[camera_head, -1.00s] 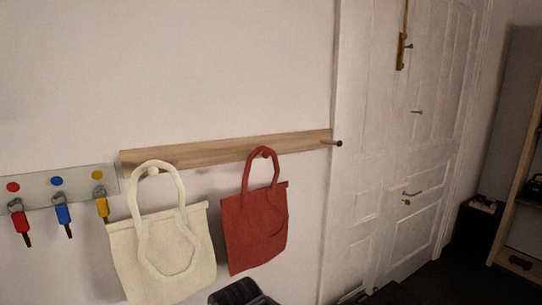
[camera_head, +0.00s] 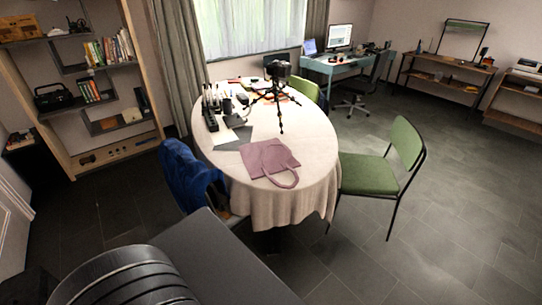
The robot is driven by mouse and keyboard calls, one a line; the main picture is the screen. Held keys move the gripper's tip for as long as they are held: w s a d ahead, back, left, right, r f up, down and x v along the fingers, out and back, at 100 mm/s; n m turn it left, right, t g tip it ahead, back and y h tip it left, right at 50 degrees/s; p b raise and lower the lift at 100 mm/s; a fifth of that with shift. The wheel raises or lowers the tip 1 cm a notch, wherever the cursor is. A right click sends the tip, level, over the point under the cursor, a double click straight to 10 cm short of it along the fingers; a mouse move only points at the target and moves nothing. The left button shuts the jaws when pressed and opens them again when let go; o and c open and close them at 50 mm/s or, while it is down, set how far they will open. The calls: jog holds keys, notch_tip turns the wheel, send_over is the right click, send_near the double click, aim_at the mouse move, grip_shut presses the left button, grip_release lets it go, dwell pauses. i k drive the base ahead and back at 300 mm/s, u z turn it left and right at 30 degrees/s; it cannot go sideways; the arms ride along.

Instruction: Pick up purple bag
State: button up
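The purple bag (camera_head: 268,158) lies flat on the near part of the round table (camera_head: 314,150), which has a pale cloth. Its handle loop points toward the table's near edge, to the lower right. The bag looks unobstructed from here. My gripper's fingers are not in view; only dark parts of my own body show at the lower left, well short of the table.
A tripod with a camera (camera_head: 278,70) stands on the table behind the bag. A blue jacket (camera_head: 186,176) hangs at the table's left, and a green chair (camera_head: 378,172) stands at its right. Shelves (camera_head: 62,152) line the left wall. Floor at the right is clear.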

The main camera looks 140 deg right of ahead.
aim_at(263, 158)
jog(key=z, duration=5.25)
jog(key=i, duration=1.25)
jog(key=u, duration=0.6)
